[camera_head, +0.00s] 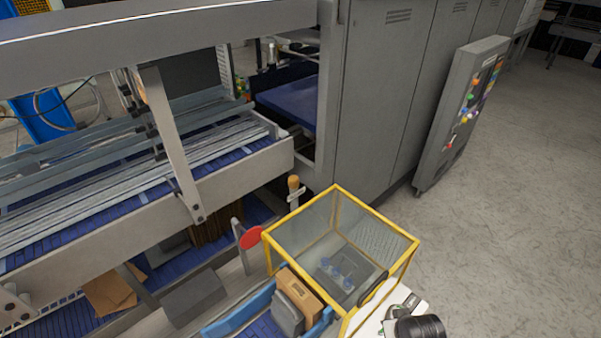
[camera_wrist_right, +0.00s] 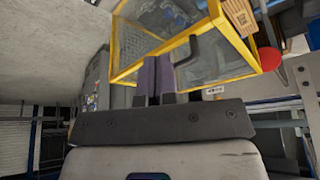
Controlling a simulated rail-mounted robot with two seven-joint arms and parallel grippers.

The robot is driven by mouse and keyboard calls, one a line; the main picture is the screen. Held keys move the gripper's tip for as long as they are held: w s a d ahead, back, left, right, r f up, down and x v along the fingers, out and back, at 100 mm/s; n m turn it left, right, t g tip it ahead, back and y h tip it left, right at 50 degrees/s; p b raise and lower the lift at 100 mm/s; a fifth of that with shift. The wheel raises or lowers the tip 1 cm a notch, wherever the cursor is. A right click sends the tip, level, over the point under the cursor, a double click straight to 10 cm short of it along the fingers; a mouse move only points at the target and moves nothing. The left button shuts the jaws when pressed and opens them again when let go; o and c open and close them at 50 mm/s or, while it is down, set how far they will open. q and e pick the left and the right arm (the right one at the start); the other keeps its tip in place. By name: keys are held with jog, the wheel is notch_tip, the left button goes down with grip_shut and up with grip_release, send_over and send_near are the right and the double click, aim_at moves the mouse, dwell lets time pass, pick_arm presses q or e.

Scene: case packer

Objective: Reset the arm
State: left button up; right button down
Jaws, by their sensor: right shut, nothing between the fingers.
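My right gripper (camera_wrist_right: 156,62) shows in the right wrist view with its two dark fingers together and nothing between them. Its fingertips appear in front of the yellow-framed clear guard box (camera_wrist_right: 125,50); I cannot tell the distance. In the head view a white and black part of my right arm shows at the bottom, beside the near right corner of this guard box (camera_head: 337,187). The fingers cannot be made out there. My left gripper is in neither view.
The case packer's conveyor (camera_head: 240,170) fills the left. A cardboard box (camera_head: 298,291) stands by the guard box, near a red disc (camera_head: 252,238). Grey cabinets (camera_head: 375,90) and a tilted control panel (camera_head: 460,115) stand behind. The floor (camera_head: 530,210) at right is clear.

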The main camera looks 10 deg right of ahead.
jog(key=s+a+r+n+t, duration=0.1)
jog(key=s+a+r+n, duration=0.2)
jog(key=s+a+r, duration=0.65)
jog(key=s+f+g+y, duration=0.1)
jog(key=s+f+g, duration=0.1)
jog(key=s+f, duration=0.5)
jog(key=s, duration=0.4)
jog(key=shift+d+f, duration=0.15)
jog(key=shift+f, duration=0.15)
jog(key=shift+s, duration=0.1)
